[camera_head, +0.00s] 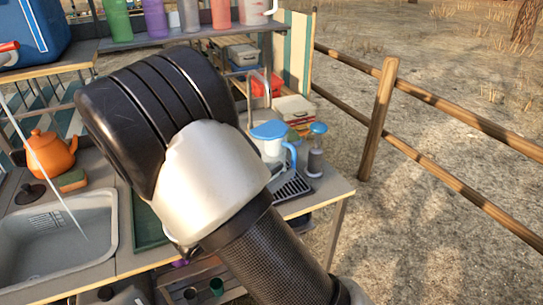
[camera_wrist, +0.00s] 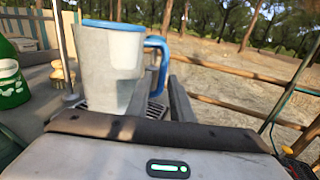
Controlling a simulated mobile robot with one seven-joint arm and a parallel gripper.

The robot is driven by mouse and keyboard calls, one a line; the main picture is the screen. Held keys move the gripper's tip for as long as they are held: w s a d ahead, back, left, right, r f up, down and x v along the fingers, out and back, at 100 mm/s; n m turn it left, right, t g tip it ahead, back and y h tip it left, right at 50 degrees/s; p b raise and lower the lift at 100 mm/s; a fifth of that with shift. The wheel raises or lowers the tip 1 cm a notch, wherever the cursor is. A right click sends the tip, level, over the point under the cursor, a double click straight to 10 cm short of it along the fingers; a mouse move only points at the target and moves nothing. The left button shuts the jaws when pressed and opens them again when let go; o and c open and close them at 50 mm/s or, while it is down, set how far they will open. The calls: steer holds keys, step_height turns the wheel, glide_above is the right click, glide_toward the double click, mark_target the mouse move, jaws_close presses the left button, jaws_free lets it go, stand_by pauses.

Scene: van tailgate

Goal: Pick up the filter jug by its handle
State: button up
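The filter jug has a pale clear body (camera_head: 272,150), a blue lid and a blue handle (camera_head: 292,157). It stands upright at the right end of the counter, partly behind my arm in the head view. In the wrist view the jug (camera_wrist: 108,65) fills the centre-left, with its handle (camera_wrist: 161,50) on its right side. My gripper (camera_wrist: 160,92) is open, its two dark fingers pointing toward the handle. In the picture the handle's lower part lies between the fingers; I cannot tell whether they touch it.
A bottle with a blue top (camera_head: 316,150) stands right of the jug, near a dark drip grate (camera_head: 294,188). A sink (camera_head: 60,240) and an orange kettle (camera_head: 50,153) are left. A green bottle (camera_wrist: 11,75) and a brush (camera_wrist: 62,72) stand left in the wrist view.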

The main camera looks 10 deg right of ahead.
steer(key=b+x, duration=0.1)
steer(key=x, duration=0.8)
steer(key=shift+s+r, duration=0.2)
steer(key=shift+r, duration=0.05)
steer(key=shift+c, duration=0.4)
jaws_close()
steer(key=shift+d, duration=0.1)
stand_by(0.6)
